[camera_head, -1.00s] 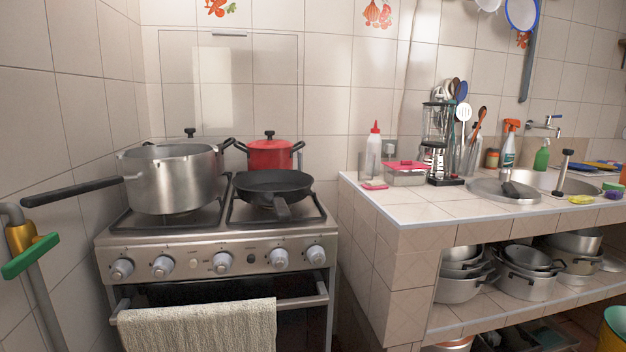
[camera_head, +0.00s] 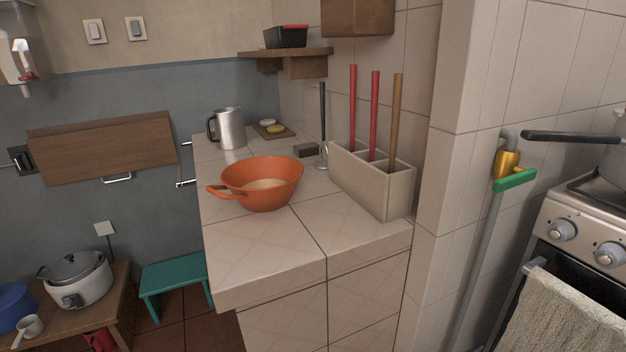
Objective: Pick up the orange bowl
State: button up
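The orange bowl (camera_head: 262,188) stands upright on the tiled counter (camera_head: 268,253), left of the middle of the view. My gripper is not in view.
A beige divided holder (camera_head: 372,180) with tall red and brown sticks stands right of the bowl. A metal jug (camera_head: 230,128) stands behind it. A wooden shelf (camera_head: 287,53) hangs above. The counter front is clear. A stove (camera_head: 590,225) is at the right.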

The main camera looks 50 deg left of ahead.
aim_at(267, 183)
jog(key=u, duration=1.6)
